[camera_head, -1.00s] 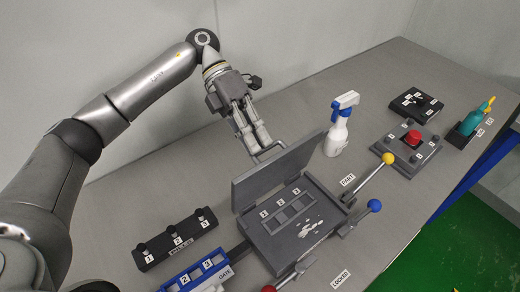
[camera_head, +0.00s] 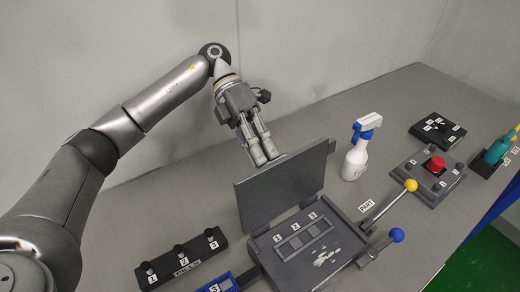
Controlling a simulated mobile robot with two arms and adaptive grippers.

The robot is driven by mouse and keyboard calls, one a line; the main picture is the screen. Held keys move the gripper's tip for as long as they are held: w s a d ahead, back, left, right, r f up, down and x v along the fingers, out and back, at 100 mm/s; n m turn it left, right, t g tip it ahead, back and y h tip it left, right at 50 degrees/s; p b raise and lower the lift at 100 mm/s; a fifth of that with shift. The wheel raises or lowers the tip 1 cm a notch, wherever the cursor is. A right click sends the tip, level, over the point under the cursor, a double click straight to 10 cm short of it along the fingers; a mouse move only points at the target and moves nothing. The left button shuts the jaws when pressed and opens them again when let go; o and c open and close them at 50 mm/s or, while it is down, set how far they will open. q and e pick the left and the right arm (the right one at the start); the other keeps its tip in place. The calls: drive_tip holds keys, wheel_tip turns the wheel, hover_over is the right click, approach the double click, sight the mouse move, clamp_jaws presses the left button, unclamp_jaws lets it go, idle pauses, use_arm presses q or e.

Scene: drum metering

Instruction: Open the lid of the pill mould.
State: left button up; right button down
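The pill mould (camera_head: 345,262) is a dark grey box on the table, with numbered labels 1, 2, 3, small square pockets and pale powder on its top. Its lid (camera_head: 285,187) stands raised along the far edge, roughly upright, with the inner face towards me. My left gripper (camera_head: 264,155) is behind the lid's top edge, pointing down. Its fingers are close together at the lid handle (camera_head: 277,158) and look shut on it; the lid partly hides the contact. My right gripper is not in view.
A black numbered rack (camera_head: 183,262) and a blue gate piece (camera_head: 222,284) lie left. Yellow (camera_head: 411,185) and blue (camera_head: 397,235) knobbed levers are right of the mould. A spray bottle (camera_head: 356,160) and a red button (camera_head: 437,163) stand behind them.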

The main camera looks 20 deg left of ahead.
use_arm(q)
drive_tip(key=o, duration=0.5)
drive_tip(key=shift+s+d+f, duration=0.15)
drive_tip(key=shift+f, duration=0.3)
drive_tip(key=shift+s+d+f, duration=0.15)
drive_tip(key=shift+f, duration=0.25)
drive_tip(key=shift+a, duration=0.1)
drive_tip(key=v, duration=0.8)
drive_tip(key=shift+d+r, duration=0.25)
drive_tip(key=shift+d, duration=0.05)
